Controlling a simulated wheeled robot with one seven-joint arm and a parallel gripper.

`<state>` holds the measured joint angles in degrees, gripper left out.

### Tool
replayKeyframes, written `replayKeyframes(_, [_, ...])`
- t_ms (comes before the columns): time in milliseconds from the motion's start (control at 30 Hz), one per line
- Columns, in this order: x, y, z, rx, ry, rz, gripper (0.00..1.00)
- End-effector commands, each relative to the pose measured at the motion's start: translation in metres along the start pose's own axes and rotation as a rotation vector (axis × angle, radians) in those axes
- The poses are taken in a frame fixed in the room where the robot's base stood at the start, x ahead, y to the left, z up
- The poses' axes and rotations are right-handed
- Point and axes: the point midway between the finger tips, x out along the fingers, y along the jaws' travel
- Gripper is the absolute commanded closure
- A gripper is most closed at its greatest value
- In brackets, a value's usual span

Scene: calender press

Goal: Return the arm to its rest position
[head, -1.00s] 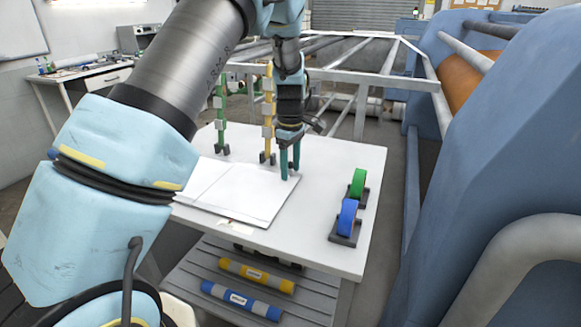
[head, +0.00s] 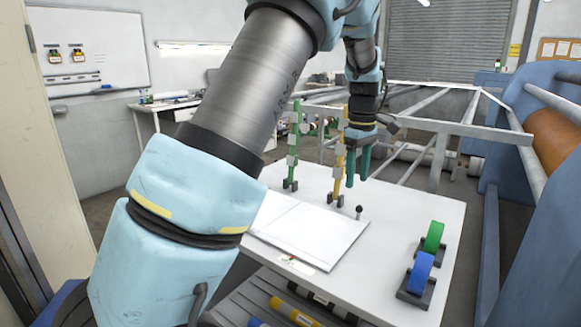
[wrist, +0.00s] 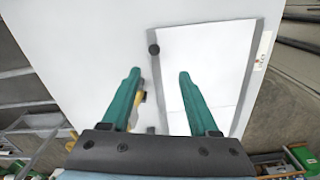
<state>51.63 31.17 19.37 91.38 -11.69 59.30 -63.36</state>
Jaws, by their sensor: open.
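My gripper (head: 357,180) hangs above the white table, its two teal fingers apart and pointing down with nothing between them. In the wrist view the open fingers (wrist: 160,76) show over the table top. A white panel (head: 308,230) lies flat on the table, left of and below the gripper in the head view. A small black knob (head: 359,211) stands at the panel's far right corner, below and apart from the fingertips; it also shows in the wrist view (wrist: 154,49). My arm reaches from lower left over the table and hides part of the panel's left side.
A yellow upright post (head: 339,170) stands close beside the gripper, with a green one (head: 292,150) further left. The blue press frame (head: 553,200) borders the right side.

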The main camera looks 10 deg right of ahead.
Motion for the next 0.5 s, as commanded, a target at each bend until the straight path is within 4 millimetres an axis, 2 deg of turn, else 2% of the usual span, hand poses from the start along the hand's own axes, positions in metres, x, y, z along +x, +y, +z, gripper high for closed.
replayKeyframes(167, [0.008,-0.069,-0.05,0.091,-0.005,0.023,0.39])
replayKeyframes(233, [0.013,-0.105,-0.066,0.156,0.0,0.036,0.39])
replayKeyframes(367, [0.022,-0.173,-0.083,0.289,0.024,0.056,0.39])
replayKeyframes(500, [0.034,-0.243,-0.084,0.442,0.062,0.067,0.39])
